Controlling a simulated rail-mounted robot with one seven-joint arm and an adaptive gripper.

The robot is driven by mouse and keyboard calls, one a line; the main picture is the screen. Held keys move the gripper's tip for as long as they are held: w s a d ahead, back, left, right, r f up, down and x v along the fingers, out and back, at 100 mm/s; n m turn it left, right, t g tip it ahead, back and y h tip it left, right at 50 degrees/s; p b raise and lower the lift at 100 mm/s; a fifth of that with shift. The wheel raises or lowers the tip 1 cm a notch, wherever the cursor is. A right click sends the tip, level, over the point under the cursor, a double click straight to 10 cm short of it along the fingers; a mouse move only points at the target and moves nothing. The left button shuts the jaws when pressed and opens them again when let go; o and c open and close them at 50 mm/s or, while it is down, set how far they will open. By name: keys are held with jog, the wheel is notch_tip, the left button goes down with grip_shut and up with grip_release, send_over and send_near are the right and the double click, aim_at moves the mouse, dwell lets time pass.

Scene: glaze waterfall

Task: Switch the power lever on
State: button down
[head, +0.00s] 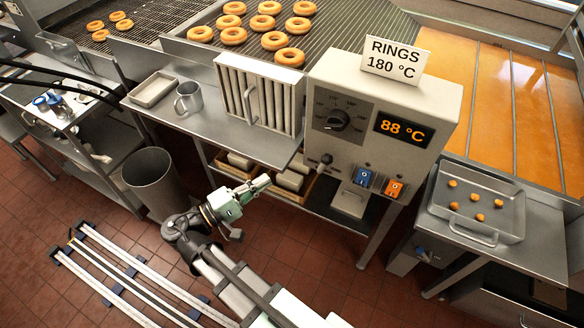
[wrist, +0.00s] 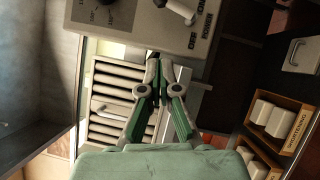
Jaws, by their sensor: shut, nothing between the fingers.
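In the wrist view the lever (wrist: 179,11) shows as a pale stub at the top edge, beside small printed labels. Its exact setting is hard to tell. My gripper (head: 266,181) is left of the lever and a little lower in the head view, apart from it. In the wrist view my gripper (wrist: 160,58) has its fingertips together, empty, just below the box's edge in the picture.
Below are cartons (wrist: 275,120) on a shelf. A bin (head: 152,178) stands left.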

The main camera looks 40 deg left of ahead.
aim_at(326, 161)
jog(key=d+p+x, duration=0.1)
jog(key=p+x, duration=0.1)
jog(key=x, duration=0.4)
jog(key=s+d+p+x, duration=0.1)
jog(key=p+x, duration=0.2)
jog(key=x, duration=0.3)
jog(key=shift+w+d+r, duration=0.2)
jog(key=shift+w+d, duration=0.05)
jog(key=shift+d, duration=0.1)
jog(key=shift+s+b, duration=0.1)
jog(key=shift+b, duration=0.3)
